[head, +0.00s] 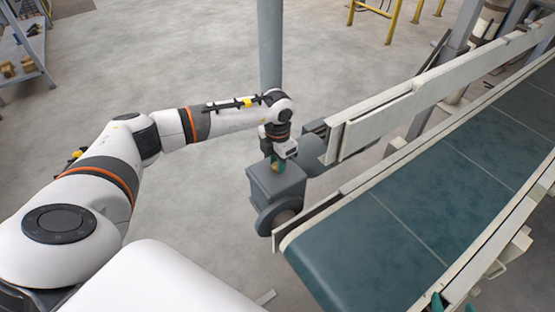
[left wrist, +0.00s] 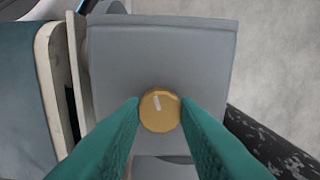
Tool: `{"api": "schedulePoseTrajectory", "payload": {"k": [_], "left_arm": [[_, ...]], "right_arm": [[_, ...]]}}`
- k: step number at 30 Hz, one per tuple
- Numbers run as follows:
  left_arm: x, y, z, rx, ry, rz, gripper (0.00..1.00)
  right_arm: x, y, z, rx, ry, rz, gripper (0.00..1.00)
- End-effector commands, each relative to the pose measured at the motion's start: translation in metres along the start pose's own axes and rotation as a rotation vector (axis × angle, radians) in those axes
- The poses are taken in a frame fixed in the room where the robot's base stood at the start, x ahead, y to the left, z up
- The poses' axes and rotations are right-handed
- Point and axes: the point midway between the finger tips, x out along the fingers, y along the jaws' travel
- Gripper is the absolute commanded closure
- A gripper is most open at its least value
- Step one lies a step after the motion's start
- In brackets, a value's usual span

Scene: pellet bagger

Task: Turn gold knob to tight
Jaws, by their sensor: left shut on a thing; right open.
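The gold knob (left wrist: 160,111) is round, with a white pointer line, on the top face of a grey box (left wrist: 205,60). In the left wrist view the line points up and slightly left. My left gripper (left wrist: 160,113) has its green fingers shut on the knob, one on each side. In the head view my left gripper (head: 277,165) reaches down onto the grey box (head: 262,186) at the conveyor's end and hides the knob. No tight marking is readable. Green fingertips of my right gripper (head: 453,306) show at the bottom right edge, apart and away from the knob.
The conveyor with its dark green belt (head: 420,215) and pale side rails (head: 400,105) runs from the box to the upper right. A grey post (head: 270,45) stands behind my left forearm. A shelf (head: 22,45) is at the far left. Open floor lies between.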

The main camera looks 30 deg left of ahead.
Motion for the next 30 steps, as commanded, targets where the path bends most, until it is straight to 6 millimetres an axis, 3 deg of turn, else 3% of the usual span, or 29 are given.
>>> {"api": "schedulePoseTrajectory", "payload": {"k": [13,30], "left_arm": [[-0.0004,-0.0001,0.0,0.424,0.001,0.0,0.94],[-0.0001,0.0,0.0,0.965,0.001,-0.001,0.94]], "right_arm": [[-0.0026,-0.0016,-0.0099,0.001,0.06,-0.004,0.48],[-0.0008,-0.0012,-0.0041,0.001,0.019,-0.003,0.48]]}}
